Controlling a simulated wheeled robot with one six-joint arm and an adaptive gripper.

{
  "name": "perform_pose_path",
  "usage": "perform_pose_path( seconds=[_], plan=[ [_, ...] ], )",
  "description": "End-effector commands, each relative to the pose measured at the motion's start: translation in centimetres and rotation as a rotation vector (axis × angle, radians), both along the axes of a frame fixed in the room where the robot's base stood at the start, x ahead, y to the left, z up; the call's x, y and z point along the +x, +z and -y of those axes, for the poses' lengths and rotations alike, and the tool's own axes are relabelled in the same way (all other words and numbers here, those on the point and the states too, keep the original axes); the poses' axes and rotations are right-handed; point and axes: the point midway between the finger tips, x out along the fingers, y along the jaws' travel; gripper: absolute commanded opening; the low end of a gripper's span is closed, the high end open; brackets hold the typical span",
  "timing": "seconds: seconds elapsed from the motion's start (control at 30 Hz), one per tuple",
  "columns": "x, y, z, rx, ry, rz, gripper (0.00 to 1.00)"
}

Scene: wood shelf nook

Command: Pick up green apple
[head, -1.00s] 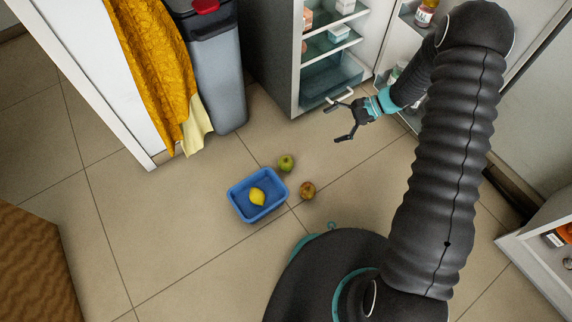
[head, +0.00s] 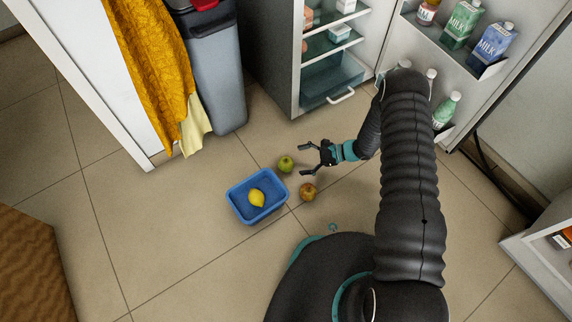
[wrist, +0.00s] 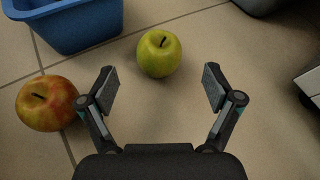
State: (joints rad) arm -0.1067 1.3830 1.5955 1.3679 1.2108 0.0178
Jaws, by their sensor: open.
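The green apple (head: 286,163) rests on the tiled floor, just beyond the top right corner of the blue bin. In the wrist view the green apple (wrist: 159,53) is ahead of my gripper (wrist: 160,88), roughly centred between the two fingers and just beyond their tips. My gripper (head: 304,160) is open and empty, to the right of the green apple in the head view, with its fingers pointing left toward it. No contact between them shows.
A blue bin (head: 233,207) holding a yellow lemon (head: 257,198) stands left of a red-brown apple (head: 308,191), which lies close below my gripper. The open fridge (head: 297,70) and grey trash can (head: 219,80) stand behind.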

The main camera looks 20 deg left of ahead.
Motion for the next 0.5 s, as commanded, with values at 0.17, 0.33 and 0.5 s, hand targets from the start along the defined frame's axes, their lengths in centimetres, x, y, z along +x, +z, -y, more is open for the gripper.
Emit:
perform_pose_path(
  seconds=[0.17,0.33,0.5],
  plan=[
    [-0.5,-0.8,-1.9,0.000,0.001,0.001,0.90],
    [-0.6,-1.0,-2.4,0.000,0.000,0.001,0.90],
    [-1.1,-2.0,-3.7,0.000,0.003,0.000,0.90]
  ],
)
